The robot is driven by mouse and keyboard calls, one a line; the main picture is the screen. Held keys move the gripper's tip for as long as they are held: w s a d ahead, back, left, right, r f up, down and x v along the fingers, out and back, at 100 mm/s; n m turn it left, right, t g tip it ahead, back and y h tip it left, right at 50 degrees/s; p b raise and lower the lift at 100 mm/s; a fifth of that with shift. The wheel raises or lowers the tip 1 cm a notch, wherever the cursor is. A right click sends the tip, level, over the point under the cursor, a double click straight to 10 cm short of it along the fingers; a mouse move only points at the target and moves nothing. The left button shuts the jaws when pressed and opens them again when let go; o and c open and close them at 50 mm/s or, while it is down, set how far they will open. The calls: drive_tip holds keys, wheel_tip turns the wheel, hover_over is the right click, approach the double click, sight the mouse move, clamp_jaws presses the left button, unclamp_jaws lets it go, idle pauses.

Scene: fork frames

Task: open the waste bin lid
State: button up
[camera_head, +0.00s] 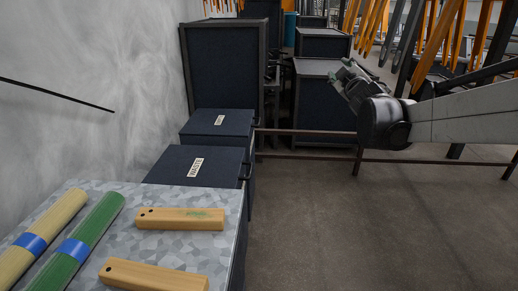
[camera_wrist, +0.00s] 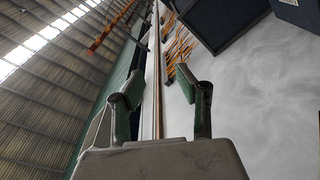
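The waste bin (camera_head: 172,166) is a dark blue box with a flat lid and a white "WASTE" label, just behind the speckled counter in the head view. Its lid looks closed. A dark handle (camera_head: 247,171) shows at its right edge. My gripper (camera_head: 347,80) is up and to the right of the bin, well apart from it, over the aisle. In the wrist view the two green-grey fingers of my gripper (camera_wrist: 158,88) stand apart with nothing between them. I cannot tell whether the bin shows in the wrist view.
A similar labelled blue box (camera_head: 208,126) stands behind the waste bin, with a taller dark cabinet (camera_head: 224,70) beyond. A brown rail (camera_head: 310,133) crosses the aisle. The floor (camera_head: 370,230) at right is clear.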

sight(250, 169)
drive_tip(key=w+a+f+n+g+y+b, duration=0.1)
drive_tip(key=w+a+f+n+y+b, duration=0.1)
drive_tip(key=w+a+f+n+y, duration=0.3)
drive_tip(key=w+a+f+n+g+y+b, duration=0.15)
drive_tip(key=w+f+n, duration=0.25)
drive_tip(key=f, duration=0.4)
drive_tip(key=w+a+f+n+g+y+b, duration=0.1)
drive_tip(key=w+a+f+n+y+b, duration=0.1)
drive_tip(key=w+a+f+n+y, duration=0.3)
drive_tip(key=s+a+f+n+g+y+b, duration=0.1)
drive_tip(key=a+f+n+g+b, duration=0.2)
drive_tip(key=f, duration=1.2)
drive_tip(key=a+f+n+g+y+b, duration=0.15)
drive_tip(key=f+n+g, duration=0.35)
drive_tip(key=f, duration=1)
drive_tip(key=shift+m+g, duration=0.25)
drive_tip(key=shift+m, duration=0.15)
drive_tip(key=b+x, duration=0.1)
drive_tip(key=x, duration=0.3)
drive_tip(key=b+x, duration=0.1)
drive_tip(key=x, duration=0.4)
drive_tip(key=b+x, duration=0.1)
drive_tip(key=x, duration=0.4)
drive_tip(key=shift+s+f+b, duration=0.15)
drive_tip(key=shift+f+b, duration=0.1)
drive_tip(key=shift+b, duration=0.05)
clamp_jaws()
